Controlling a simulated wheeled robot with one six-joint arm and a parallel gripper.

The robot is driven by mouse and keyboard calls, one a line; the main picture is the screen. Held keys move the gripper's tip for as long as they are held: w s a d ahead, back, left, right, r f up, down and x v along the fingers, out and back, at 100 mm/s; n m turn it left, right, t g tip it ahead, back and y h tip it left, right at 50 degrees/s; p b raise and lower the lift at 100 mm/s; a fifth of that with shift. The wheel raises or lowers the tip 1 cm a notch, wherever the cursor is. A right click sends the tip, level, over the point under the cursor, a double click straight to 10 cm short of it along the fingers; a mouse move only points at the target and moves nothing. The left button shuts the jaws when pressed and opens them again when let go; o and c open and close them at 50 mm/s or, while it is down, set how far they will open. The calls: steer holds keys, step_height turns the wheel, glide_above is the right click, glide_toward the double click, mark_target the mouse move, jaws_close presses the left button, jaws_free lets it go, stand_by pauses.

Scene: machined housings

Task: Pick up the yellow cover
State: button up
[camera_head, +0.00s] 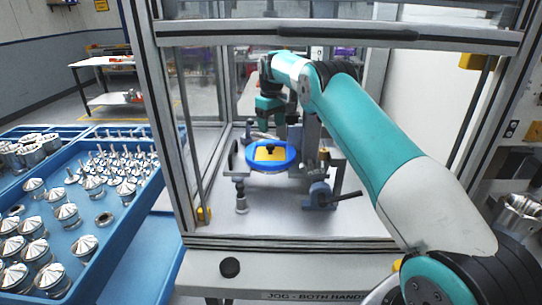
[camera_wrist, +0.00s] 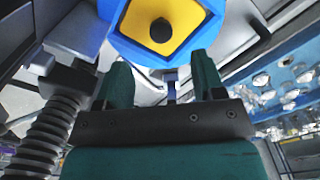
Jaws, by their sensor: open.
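The yellow cover (camera_head: 270,154) is a flat piece with a black knob in its middle. It sits inside a blue ring (camera_head: 286,164) on a metal fixture in the machine cabinet. In the wrist view the yellow cover (camera_wrist: 140,32) shows at the top with its black knob, framed by the blue ring (camera_wrist: 200,18). My gripper (camera_wrist: 162,80) is open and empty, its two dark teal fingers apart and pointing toward the ring. In the head view my gripper is behind the fixture, and its fingertips are hard to make out.
The cabinet frame (camera_head: 162,130) surrounds the fixture on the left and top. A grey clamp with a handle (camera_head: 320,196) stands at the fixture's right front. Blue trays (camera_head: 118,232) with several metal parts lie outside at left. The cabinet floor in front (camera_head: 290,222) is clear.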

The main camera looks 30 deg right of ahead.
mark_target(271, 145)
step_height(271, 145, down, 4)
steer(key=shift+r+p, duration=0.25)
steer(key=shift+p, duration=0.25)
steer(key=shift+w+f+p, duration=0.15)
steer(key=shift+f+p, duration=1.55)
steer(key=shift+f, duration=1.05)
steer(key=c, duration=1)
